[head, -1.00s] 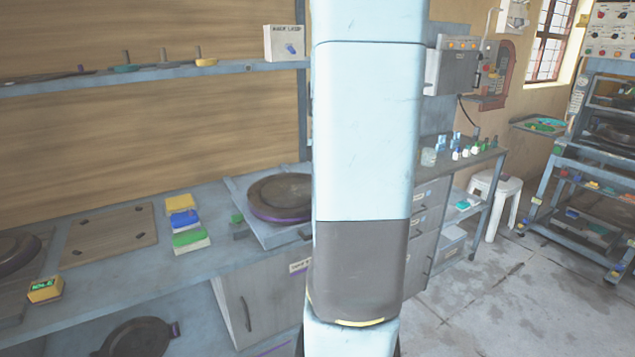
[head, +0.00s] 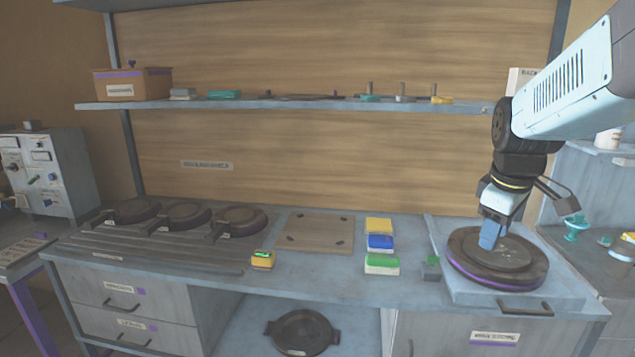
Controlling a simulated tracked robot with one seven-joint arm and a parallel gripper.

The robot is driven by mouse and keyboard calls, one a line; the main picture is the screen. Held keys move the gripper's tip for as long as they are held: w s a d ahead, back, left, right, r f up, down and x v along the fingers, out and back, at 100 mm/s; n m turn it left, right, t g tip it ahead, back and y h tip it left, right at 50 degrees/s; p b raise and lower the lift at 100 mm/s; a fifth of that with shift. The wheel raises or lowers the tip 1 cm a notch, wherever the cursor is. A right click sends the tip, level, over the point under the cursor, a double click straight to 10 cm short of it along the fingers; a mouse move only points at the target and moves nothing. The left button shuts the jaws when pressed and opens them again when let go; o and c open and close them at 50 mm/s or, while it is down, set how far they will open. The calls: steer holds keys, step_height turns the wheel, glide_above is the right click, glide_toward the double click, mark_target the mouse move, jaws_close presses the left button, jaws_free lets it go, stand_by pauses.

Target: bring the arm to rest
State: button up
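My arm reaches in from the right in the head view. My gripper (head: 490,236) points down over a dark round plate (head: 530,278) with a purple rim, which lies on a grey platform at the right of the bench. A blue tip shows low on the gripper, just above or touching the plate; I cannot tell which.
The bench (head: 330,268) holds several dark round plates at the left, a brown board (head: 314,233), yellow, blue and green blocks (head: 380,242), and a small yellow device (head: 262,260). A shelf (head: 300,104) runs above. Another dark round plate (head: 303,332) lies below the bench.

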steer(key=s+a+r+m+t+y, duration=0.1)
steer(key=s+a+r+m+t, duration=0.1)
steer(key=s+a+m, duration=0.5)
steer(key=shift+s+a+r+t, duration=0.2)
steer(key=shift+s+a+t, duration=0.4)
steer(key=shift+a, duration=0.5)
